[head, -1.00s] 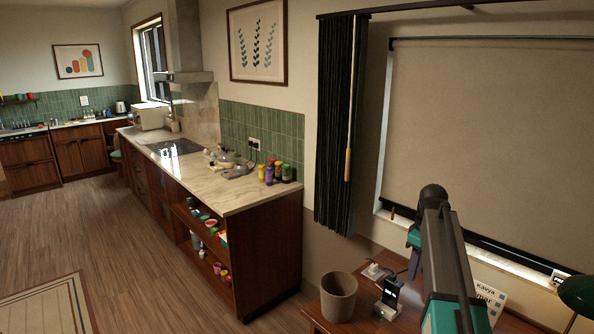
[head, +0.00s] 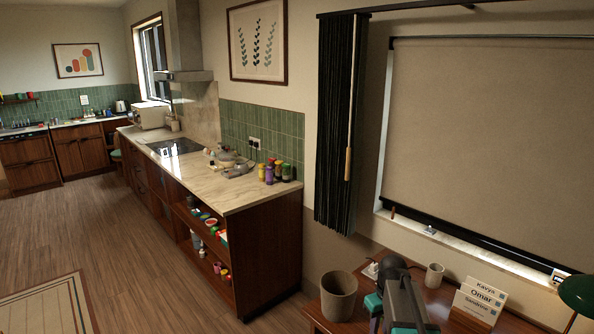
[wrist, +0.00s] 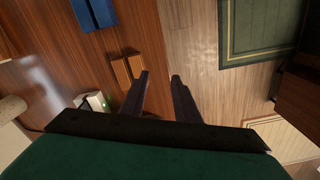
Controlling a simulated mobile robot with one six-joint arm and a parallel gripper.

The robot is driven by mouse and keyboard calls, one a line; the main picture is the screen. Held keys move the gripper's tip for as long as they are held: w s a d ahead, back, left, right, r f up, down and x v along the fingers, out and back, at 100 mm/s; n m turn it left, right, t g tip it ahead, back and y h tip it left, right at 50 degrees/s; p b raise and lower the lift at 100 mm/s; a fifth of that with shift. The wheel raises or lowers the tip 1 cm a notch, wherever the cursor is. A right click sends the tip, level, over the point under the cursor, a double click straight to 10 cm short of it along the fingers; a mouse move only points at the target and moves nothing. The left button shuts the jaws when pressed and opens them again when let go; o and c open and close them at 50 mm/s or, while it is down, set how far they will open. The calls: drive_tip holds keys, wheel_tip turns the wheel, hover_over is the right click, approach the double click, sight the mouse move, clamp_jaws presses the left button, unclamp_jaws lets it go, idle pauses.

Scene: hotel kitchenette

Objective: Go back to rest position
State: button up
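In the wrist view my gripper (wrist: 160,77) shows two dark fingers held apart with a gap between them. Nothing is between the fingers. They hang over the edge of a brown wooden desk, with the floor beyond. In the head view my arm is folded low over the desk (head: 456,327), and its fingers cannot be made out there.
A green lamp (head: 577,292) is at the right edge. A long counter (head: 205,180) runs along the wall. Floor (head: 150,265) to the left is clear.

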drive_tip(key=s+a+f+m, duration=0.4)
drive_tip(key=s+a+f, duration=0.5)
drive_tip(key=s+f, duration=0.4)
drive_tip(key=s+f+g+b, duration=0.6)
drive_tip(key=s+f+b, duration=0.4)
drive_tip(key=s+f, duration=1.6)
drive_tip(key=shift+s+f, duration=0.15)
drive_tip(key=shift+f, duration=1)
